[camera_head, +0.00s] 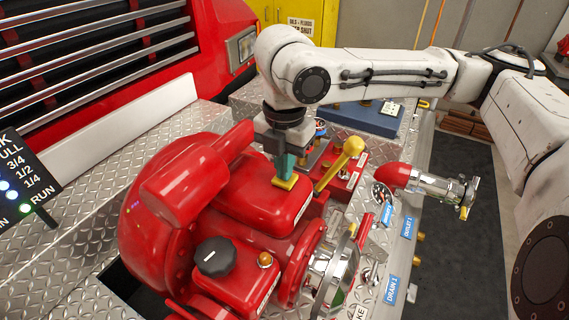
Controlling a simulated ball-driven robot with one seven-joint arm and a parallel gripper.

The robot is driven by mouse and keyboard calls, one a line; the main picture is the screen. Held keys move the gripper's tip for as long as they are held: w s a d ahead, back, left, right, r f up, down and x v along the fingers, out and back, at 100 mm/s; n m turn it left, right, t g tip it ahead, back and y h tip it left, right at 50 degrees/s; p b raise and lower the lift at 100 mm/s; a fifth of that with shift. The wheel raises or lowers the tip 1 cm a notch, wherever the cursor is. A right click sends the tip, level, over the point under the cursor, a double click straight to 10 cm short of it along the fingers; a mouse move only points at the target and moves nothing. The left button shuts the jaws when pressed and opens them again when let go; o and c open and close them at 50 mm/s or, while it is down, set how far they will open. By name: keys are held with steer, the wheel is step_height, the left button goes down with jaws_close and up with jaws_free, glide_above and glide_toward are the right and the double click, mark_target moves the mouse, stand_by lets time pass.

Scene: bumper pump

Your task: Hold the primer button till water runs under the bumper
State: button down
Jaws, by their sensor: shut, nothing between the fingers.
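My gripper (285,176) points down over the red pump (262,203), with its teal fingers shut and empty. A small yellow piece shows at the fingertips, at the pump's top; I cannot tell whether it is part of the fingers or whether they touch the pump. No button is clearly marked as the primer; labels are too small to read. An amber dome (265,260) sits beside a black knob (215,257) on a red box, apart from my gripper. The bumper (66,250) is bright diamond plate. The ground under it is mostly hidden, and I see no running water.
A yellow-knobbed lever (353,147) stands close to the right of my gripper. A red-and-metal outlet (420,181) juts out at right. A black level display (22,180) is at left. Dark floor (470,250) lies clear at right.

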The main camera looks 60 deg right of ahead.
steer(key=shift+f, duration=0.1)
steer(key=shift+s+f+b, duration=0.1)
steer(key=shift+f+b, duration=0.45)
steer(key=shift+f, duration=0.55)
